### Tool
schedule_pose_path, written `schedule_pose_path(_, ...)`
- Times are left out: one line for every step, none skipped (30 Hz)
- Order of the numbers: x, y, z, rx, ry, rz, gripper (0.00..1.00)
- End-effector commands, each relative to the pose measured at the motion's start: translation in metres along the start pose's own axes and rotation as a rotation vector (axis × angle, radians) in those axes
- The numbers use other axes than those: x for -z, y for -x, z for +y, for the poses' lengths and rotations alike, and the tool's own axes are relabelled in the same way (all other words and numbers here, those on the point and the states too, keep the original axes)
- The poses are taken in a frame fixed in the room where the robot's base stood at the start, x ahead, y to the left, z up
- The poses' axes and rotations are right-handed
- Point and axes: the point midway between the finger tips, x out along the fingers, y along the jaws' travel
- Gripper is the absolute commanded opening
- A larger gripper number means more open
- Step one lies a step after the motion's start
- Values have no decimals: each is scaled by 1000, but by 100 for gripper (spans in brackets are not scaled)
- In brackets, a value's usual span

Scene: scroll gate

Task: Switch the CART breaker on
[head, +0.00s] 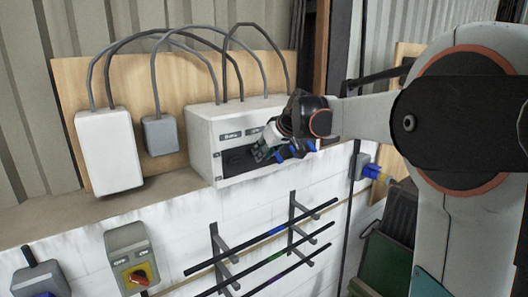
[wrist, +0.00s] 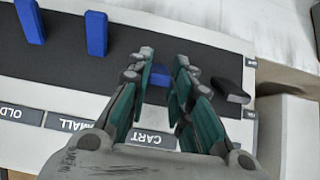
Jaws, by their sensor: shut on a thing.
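The breaker box (head: 203,140) is a white case on the ledge, with a dark recessed front and small label plates. My gripper (head: 268,150) reaches into its front and hides part of it. In the wrist view the labels read upside down: OLD, SMALL and CART (wrist: 150,138). Two blue levers, one (wrist: 96,33) near SMALL and one (wrist: 29,20) near OLD, stand to the left. My gripper (wrist: 168,70) has its teal fingers closed around a blue lever, the CART breaker (wrist: 178,102), mostly hidden between them. Its exact tilt cannot be told.
A black lever-like part (wrist: 232,92) lies just right of my fingers. A white box (head: 108,150) and a grey box (head: 160,135) stand left of the breaker box. Below are a rotary switch (head: 135,270) and a rack with dark bars (head: 265,245).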

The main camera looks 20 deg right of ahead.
Motion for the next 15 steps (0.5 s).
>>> schedule_pose_path(2, 0, 0, 1, 1, -15, 0)
schedule_pose_path(2, 0, 0, 0, 1, -23, 0)
schedule_pose_path(2, 0, 0, 0, 0, -31, 0)
schedule_pose_path(2, 0, 0, 0, 0, -37, 0)
schedule_pose_path(2, 0, 0, 0, 0, -42, 0)
schedule_pose_path(2, 0, 0, 1, 1, -48, 0)
schedule_pose_path(3, 0, 0, 1, 1, -51, 0)
schedule_pose_path(3, 0, 0, 0, 1, -53, 0)
schedule_pose_path(3, 0, 0, 0, 1, -55, 0)
schedule_pose_path(3, 0, 0, 0, 1, -56, 0)
schedule_pose_path(3, 0, 0, 0, 1, -57, 0)
schedule_pose_path(3, 0, 0, 0, 1, -57, 0)
schedule_pose_path(3, 0, 0, 0, 1, -57, 0)
schedule_pose_path(3, 0, 0, 0, 1, -57, 0)
schedule_pose_path(3, 0, 0, 0, 1, -57, 0)
